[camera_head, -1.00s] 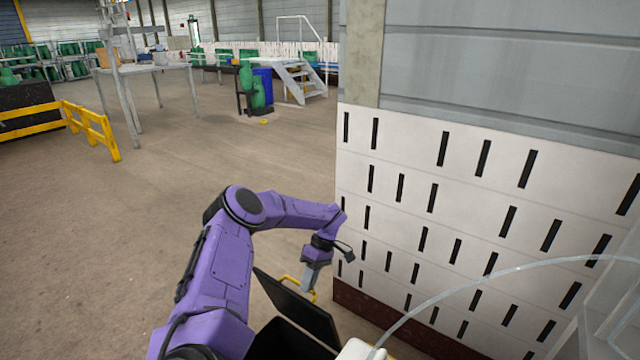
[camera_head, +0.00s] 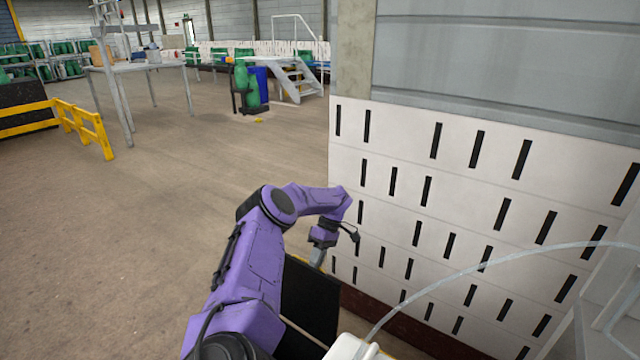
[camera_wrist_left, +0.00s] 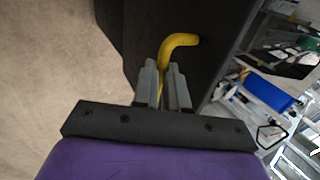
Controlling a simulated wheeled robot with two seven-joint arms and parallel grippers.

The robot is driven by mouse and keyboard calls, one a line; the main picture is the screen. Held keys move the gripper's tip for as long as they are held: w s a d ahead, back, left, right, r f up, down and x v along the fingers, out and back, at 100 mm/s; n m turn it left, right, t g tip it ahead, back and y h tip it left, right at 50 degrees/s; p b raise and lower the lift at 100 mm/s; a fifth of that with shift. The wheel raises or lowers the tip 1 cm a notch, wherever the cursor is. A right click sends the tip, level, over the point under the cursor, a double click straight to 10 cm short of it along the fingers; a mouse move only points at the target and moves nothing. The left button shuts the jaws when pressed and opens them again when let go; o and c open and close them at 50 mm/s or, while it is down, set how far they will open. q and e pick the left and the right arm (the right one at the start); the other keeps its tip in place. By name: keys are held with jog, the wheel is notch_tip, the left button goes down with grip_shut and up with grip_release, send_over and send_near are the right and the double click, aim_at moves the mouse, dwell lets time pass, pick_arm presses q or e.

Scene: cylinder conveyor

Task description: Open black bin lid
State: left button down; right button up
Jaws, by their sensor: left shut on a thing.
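The black bin lid (camera_head: 310,302) stands raised, close to upright, in front of the slotted white wall. In the left wrist view the dark lid (camera_wrist_left: 215,50) fills the upper middle, with a yellow handle (camera_wrist_left: 180,42) on it. My left gripper (camera_wrist_left: 163,75) is shut on the yellow handle, one finger on each side of it. In the head view my left gripper (camera_head: 318,256) is at the lid's top edge, and the handle is mostly hidden. The bin's body is mostly hidden behind my purple arm. My right gripper is not in view.
A white wall with black slots (camera_head: 460,200) stands close on the right. A clear curved tube or edge (camera_head: 480,262) crosses the lower right. Open floor (camera_head: 130,220) lies on the left, with yellow railings (camera_head: 85,125) beyond.

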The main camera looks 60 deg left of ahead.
pick_arm(q)
jog(key=shift+s+f, duration=0.2)
jog(key=shift+f, duration=0.05)
jog(key=c, duration=1.2)
grip_release()
jog(key=shift+a, duration=0.1)
jog(key=shift+o, duration=0.2)
jog(key=b+v, duration=0.1)
jog(key=v, duration=0.6)
jog(key=shift+w+a, duration=0.25)
jog(key=shift+a, duration=0.05)
